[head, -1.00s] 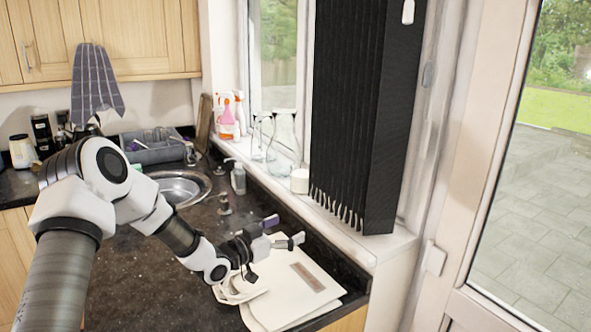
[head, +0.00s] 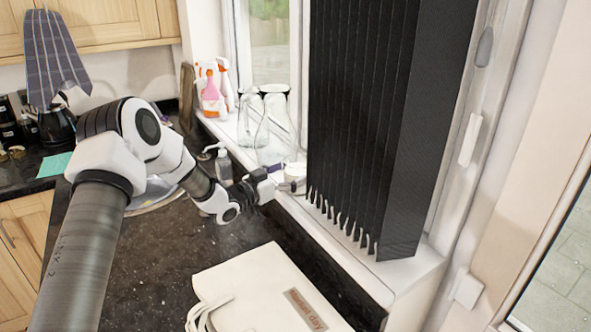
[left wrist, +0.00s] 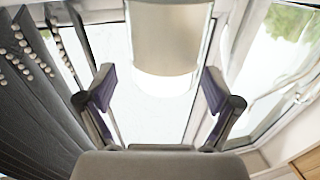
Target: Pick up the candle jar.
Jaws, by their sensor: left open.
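The candle jar (head: 296,171) is a small whitish cylinder on the window sill, partly hidden behind my left gripper in the head view. My left gripper (head: 285,177) is open and reaches over the sill right by the jar. In the left wrist view the jar (left wrist: 167,45) shows large and pale, ahead of and between the two spread fingers of the left gripper (left wrist: 158,88). I cannot tell from these views whether a finger touches it. My right gripper is not in view.
Clear glass bottles (head: 276,125) stand on the sill left of the jar, with spray bottles (head: 213,90) beyond. A dark vertical blind (head: 365,120) hangs close on the right. A soap bottle (head: 223,165) stands on the counter, and a cream bag (head: 265,290) lies in front.

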